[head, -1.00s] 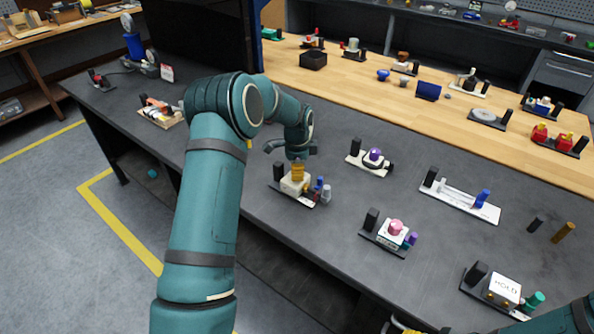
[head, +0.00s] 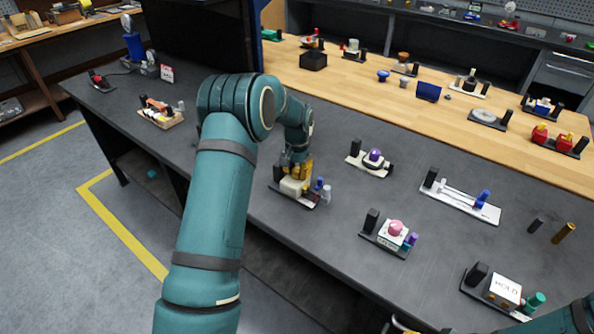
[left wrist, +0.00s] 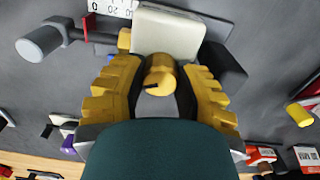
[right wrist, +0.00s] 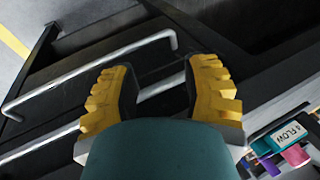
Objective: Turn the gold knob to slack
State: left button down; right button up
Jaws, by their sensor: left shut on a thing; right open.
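The gold knob (left wrist: 161,76) sits on a cream valve block (left wrist: 168,32) and carries a dark mark. My left gripper (left wrist: 158,88) is shut on it from above, one yellow-ridged finger on each side. In the head view my left gripper (head: 297,170) covers the knob, and the cream block (head: 292,187) shows just below. A white scale with numbers (left wrist: 112,7) and a red pointer show beside the block in the left wrist view; the word slack cannot be read. My right gripper (right wrist: 160,88) is open and empty, with drawer-like fronts and handles behind it.
A purple-knob unit (head: 374,155) and a pink-knob unit (head: 395,229) stand to the right on the dark bench. A block marked HOLD (head: 505,289) is near the right front. Bare bench lies between the units.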

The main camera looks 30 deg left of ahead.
aim_at(297, 170)
pick_arm(q)
jog(key=n, duration=0.4)
jog(key=shift+n, duration=0.3)
jog(key=n+p, duration=0.1)
jog(key=n, duration=0.3)
jog(key=shift+n, duration=0.4)
jog(key=c, duration=0.6)
grip_release()
notch_tip(297, 170, up, 12)
dwell(0.6)
